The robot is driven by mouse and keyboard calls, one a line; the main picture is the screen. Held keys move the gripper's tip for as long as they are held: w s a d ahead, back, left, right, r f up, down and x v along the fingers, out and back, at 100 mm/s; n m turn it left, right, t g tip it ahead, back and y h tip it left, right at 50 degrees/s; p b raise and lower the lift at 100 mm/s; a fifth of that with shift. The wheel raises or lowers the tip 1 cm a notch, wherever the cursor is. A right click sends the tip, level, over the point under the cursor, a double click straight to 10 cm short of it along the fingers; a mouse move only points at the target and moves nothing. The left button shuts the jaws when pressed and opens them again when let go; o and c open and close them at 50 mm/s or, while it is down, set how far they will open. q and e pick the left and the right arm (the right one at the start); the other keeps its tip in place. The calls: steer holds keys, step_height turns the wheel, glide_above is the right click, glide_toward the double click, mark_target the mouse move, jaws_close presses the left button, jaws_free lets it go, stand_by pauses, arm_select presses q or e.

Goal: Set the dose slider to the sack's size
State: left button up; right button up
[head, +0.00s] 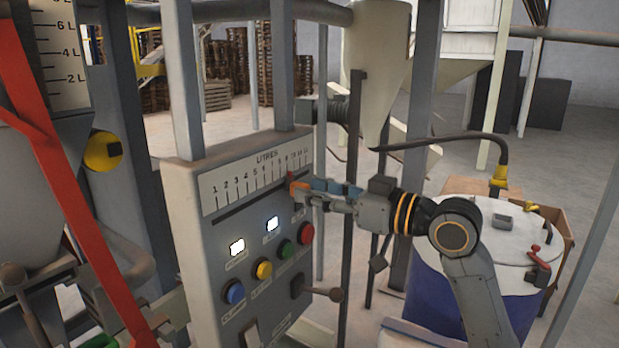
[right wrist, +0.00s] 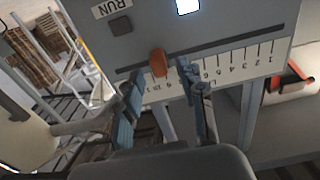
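The dose slider is an orange knob (head: 297,188) in a dark slot under the LITRES scale (head: 258,177) on the grey control panel (head: 205,275). In the right wrist view the knob (right wrist: 158,62) stands near the 9 and 10 marks. My right gripper (head: 312,194) is at the panel's right side, by the knob. In the right wrist view its blue fingers (right wrist: 160,82) are apart, one on each side of the knob, with gaps showing. I cannot make out a sack. My left gripper is not in view.
Lit white indicators (head: 237,247), blue, yellow, green and red buttons, and a lever (head: 335,294) sit below the slot. A blue drum (head: 430,290) stands at right under my right arm. A red bar (head: 70,190) and a litre gauge (head: 62,60) are at left.

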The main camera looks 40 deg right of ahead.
steer(key=shift+x, duration=0.9)
steer(key=shift+c, duration=0.2)
jaws_close()
